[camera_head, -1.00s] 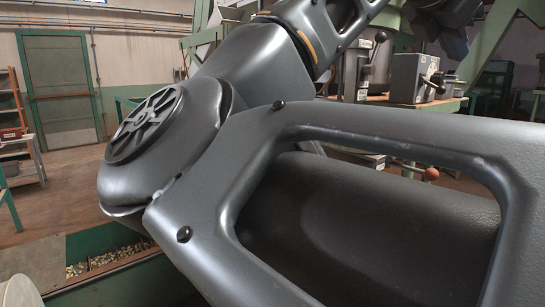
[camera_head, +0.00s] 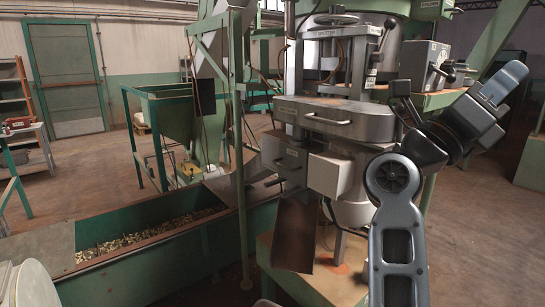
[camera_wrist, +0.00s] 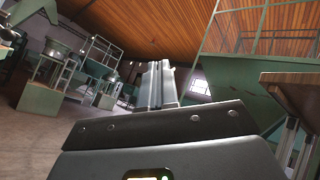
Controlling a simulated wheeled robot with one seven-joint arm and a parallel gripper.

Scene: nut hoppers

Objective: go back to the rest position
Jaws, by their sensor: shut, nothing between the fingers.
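My gripper (camera_head: 507,82) shows in the camera_head view at the upper right, raised and tilted up to the right, with bluish finger parts at its end. It is apart from the machines, with open floor behind it. In the wrist view its fingers (camera_wrist: 155,85) stand together in the middle, shut with nothing between them. My dark grey arm is folded up at the right of the camera_head view.
A grey press-like machine (camera_head: 345,122) stands left of my gripper. A green hopper trough (camera_head: 155,280) holding nuts is at lower left. A green door (camera_head: 62,80) is at the far left. Open floor (camera_head: 490,220) lies at the right.

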